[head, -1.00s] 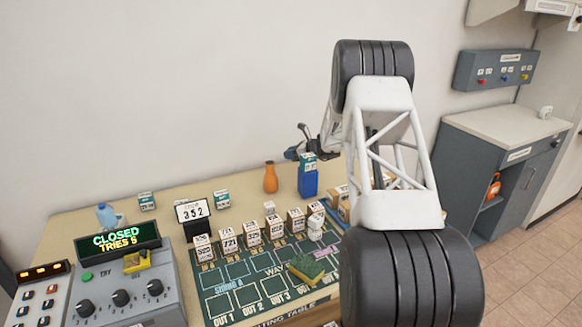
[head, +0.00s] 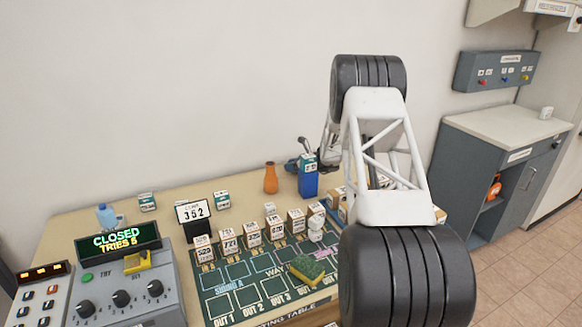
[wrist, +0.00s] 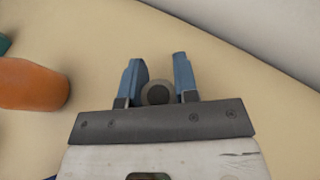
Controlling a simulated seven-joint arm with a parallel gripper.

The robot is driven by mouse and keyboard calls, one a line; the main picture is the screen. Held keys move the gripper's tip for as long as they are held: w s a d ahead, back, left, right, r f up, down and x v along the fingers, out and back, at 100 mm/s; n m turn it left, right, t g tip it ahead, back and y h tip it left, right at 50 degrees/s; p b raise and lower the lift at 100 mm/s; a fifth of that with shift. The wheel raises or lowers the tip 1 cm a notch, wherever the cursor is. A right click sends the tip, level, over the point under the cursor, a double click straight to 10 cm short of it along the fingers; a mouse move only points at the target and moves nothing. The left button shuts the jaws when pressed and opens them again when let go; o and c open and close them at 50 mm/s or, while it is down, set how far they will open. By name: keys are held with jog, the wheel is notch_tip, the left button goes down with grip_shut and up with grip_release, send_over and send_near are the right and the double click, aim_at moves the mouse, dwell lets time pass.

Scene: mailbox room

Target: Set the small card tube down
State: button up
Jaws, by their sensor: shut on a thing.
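My gripper (wrist: 158,78) is shut on the small card tube (wrist: 156,94), which shows end-on as a grey-brown disc with a darker centre between the blue fingers in the wrist view. The pale tabletop (wrist: 190,35) lies beneath it; I cannot tell whether the tube touches it. In the head view my gripper (head: 297,164) is small, at the back of the table by the wall, partly hidden behind a blue box and my arm. The tube is not clearly made out there.
An orange vase (head: 270,178) stands left of my gripper, also in the wrist view (wrist: 32,84). Several number blocks and a sponge (head: 307,268) are on the green sorting mat (head: 225,305). Bare tabletop lies around the tube.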

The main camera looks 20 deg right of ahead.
jog(key=shift+f, duration=0.15)
jog(key=o, duration=0.9)
jog(key=shift+r, duration=0.2)
jog(key=v, duration=1.2)
jog(key=shift+a, duration=0.1)
dwell(0.4)
